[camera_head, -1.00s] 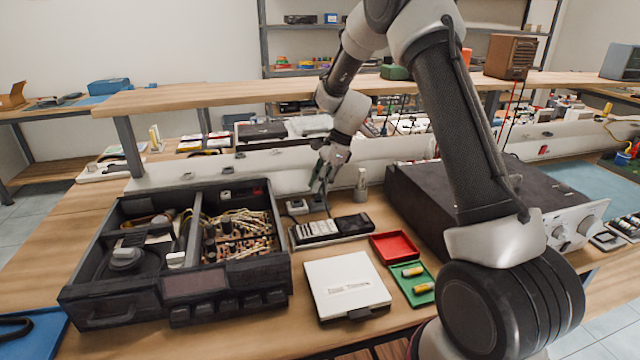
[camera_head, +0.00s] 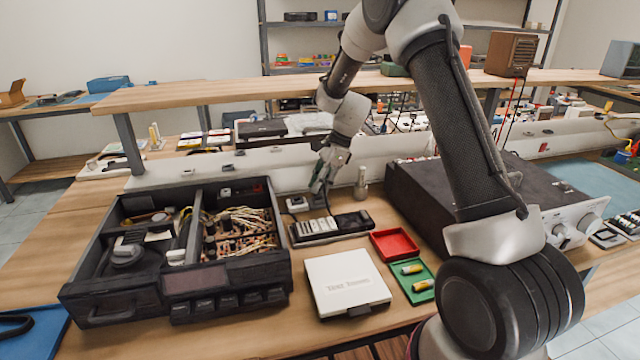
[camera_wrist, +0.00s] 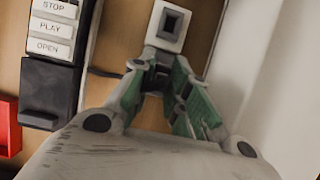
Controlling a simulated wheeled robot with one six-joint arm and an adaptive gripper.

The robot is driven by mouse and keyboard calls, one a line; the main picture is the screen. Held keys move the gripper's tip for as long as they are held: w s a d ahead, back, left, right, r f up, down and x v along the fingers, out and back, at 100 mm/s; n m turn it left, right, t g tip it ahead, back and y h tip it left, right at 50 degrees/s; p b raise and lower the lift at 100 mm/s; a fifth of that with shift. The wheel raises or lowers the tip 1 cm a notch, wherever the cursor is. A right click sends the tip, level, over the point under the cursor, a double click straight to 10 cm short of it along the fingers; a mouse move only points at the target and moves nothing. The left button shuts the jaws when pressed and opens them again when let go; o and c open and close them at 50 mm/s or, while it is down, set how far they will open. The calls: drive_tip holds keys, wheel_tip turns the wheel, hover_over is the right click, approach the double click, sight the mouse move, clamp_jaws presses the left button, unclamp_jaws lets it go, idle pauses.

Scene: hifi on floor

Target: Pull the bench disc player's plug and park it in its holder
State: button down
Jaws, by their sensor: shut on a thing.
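My gripper (camera_head: 320,184) is low over the bench behind the button unit, pointing down. In the wrist view my gripper (camera_wrist: 163,62) has its green-sided fingers drawn together on a small pale thing, taken as the plug; it is mostly hidden between them. A dark cable (camera_wrist: 105,73) runs to the fingers from the left. Just beyond the fingertips is a white block with a dark square face (camera_wrist: 170,24); whether it touches the plug I cannot tell. A small pale block (camera_head: 297,204) sits left of my gripper. The black unit (camera_head: 332,229) has white keys reading STOP, PLAY, OPEN (camera_wrist: 50,27).
An open black chassis (camera_head: 175,290) with wiring stands left. A white "Test Tones" box (camera_head: 346,284), a red tray (camera_head: 394,244) and a green tray (camera_head: 408,268) lie in front. A metal post (camera_head: 361,183) and a large dark amplifier (camera_head: 430,200) stand right; a white ledge (camera_head: 230,166) runs behind.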

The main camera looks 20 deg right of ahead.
drive_tip(key=shift+f, duration=0.35)
idle(0.3)
drive_tip(key=c, duration=1.3)
unclamp_jaws()
drive_tip(key=a+v, duration=0.2)
drive_tip(key=v, duration=1.4)
drive_tip(key=shift+d+r, duration=0.15)
drive_tip(key=shift+r, duration=0.5)
